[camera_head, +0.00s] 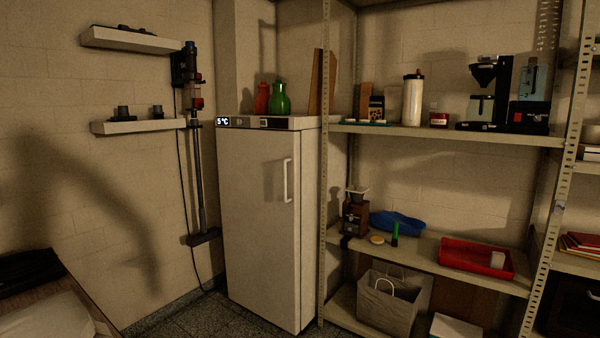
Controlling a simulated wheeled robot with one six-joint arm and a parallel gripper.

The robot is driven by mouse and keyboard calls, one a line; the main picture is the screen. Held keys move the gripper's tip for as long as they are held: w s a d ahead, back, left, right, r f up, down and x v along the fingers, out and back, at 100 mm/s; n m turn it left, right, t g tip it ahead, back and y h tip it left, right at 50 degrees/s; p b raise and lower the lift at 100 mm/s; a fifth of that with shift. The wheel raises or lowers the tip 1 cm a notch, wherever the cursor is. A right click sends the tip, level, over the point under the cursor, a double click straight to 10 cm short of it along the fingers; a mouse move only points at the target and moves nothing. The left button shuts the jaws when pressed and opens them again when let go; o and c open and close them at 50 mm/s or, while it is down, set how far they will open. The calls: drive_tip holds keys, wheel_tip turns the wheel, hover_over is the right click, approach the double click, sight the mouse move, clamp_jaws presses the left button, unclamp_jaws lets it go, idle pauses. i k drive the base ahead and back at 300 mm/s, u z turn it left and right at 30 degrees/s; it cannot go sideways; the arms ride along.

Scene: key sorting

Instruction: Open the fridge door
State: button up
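The fridge (255,230) is a tall white cabinet standing against the back wall, left of the metal shelving. Its door is shut and faces me. A white vertical bar handle (288,181) sits on the upper right part of the door. A top panel (262,123) carries a small lit display reading 5°C. My gripper is not in this view. A dark arm-shaped shadow falls on the left wall.
Metal shelving (452,133) stands close to the fridge's right side, holding coffee gear, a red tray (477,259) and a bag (387,303). A wall-mounted stand (198,150) is left of the fridge. A table corner (85,300) is at lower left. Some floor (215,318) shows clear.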

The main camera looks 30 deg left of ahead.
sight(259, 169)
drive_tip(key=i, duration=1.6)
drive_tip(key=u, duration=2.35)
drive_tip(key=i, duration=1.35)
drive_tip(key=z, duration=1.25)
